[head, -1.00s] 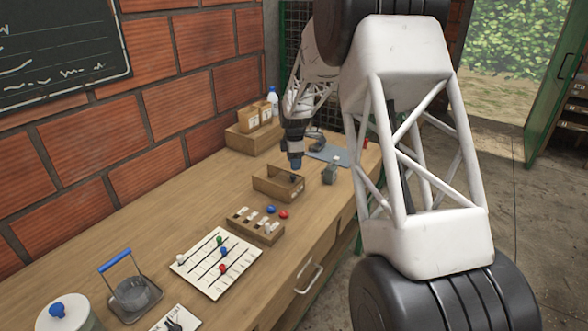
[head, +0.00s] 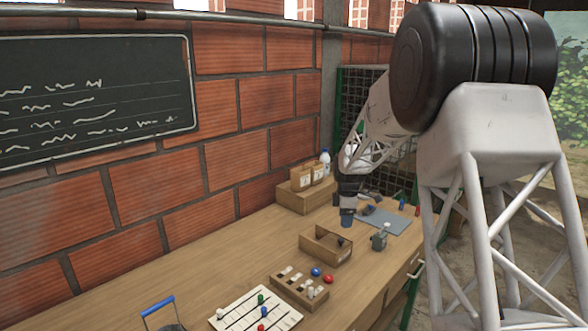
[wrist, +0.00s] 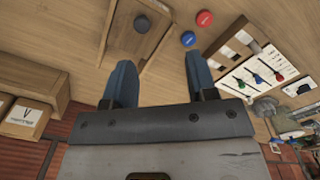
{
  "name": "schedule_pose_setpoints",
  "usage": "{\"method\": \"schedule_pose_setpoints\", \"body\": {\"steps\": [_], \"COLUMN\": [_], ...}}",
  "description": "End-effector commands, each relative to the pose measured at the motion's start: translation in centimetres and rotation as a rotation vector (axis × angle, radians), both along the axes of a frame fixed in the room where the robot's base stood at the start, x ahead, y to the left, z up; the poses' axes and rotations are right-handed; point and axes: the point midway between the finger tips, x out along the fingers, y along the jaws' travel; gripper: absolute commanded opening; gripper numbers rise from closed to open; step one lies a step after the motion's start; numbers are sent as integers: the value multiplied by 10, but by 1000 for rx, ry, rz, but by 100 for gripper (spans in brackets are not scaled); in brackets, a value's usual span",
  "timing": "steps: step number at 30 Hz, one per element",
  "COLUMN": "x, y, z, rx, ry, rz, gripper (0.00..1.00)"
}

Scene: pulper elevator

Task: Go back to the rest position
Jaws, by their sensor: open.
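My gripper (head: 347,221) hangs above the back part of the workbench, just behind the open wooden box (head: 326,246) in the head view. In the wrist view its two blue fingers (wrist: 160,85) are spread apart with nothing between them. The open wooden box also shows in the wrist view (wrist: 124,48), with a dark round piece (wrist: 142,24) in it. My arm reaches over the bench from the right side of the head view.
The wooden rack (head: 299,292), a blue knob (head: 315,272), a red knob (head: 327,279) and a white slotted board (head: 256,311) lie in front of the box. A grey mat (head: 389,219), a small grey can (head: 380,239) and cartons (head: 308,176) stand nearby. A brick wall borders the bench.

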Motion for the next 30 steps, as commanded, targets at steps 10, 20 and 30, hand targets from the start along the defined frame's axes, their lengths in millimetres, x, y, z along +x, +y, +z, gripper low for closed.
{"method": "schedule_pose_setpoints", "body": {"steps": [10, 20, 30], "x": [-73, -150, -233], "y": [3, 6, 9], "z": [60, 104, 137], "rx": [4, 15, 33], "ry": [-34, -65, -95], "rz": [-209, -421, -638], "gripper": [52, 52, 52]}}
